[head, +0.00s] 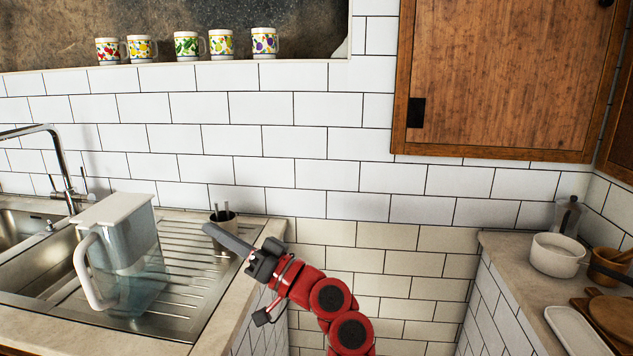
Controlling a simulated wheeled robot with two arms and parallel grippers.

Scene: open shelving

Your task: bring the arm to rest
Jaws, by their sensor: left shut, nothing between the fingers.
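My left arm (330,297), red with black joint caps, reaches up from the bottom middle of the head view. It bends toward the upper left. My left gripper (209,230) is at its end, with grey fingers shut and nothing held. In the picture the fingers overlap the right side of the sink's drainboard, just in front of a small dark cup. I cannot tell how far above the drainboard they are. My right gripper is not in view.
A clear pitcher (130,262) stands on the steel drainboard (185,292), left of the gripper. A dark cup (224,218) stands behind it. A counter (500,262) at right bears a white pot (556,256) and wooden boards. Between the counters is an open gap before the tiled wall.

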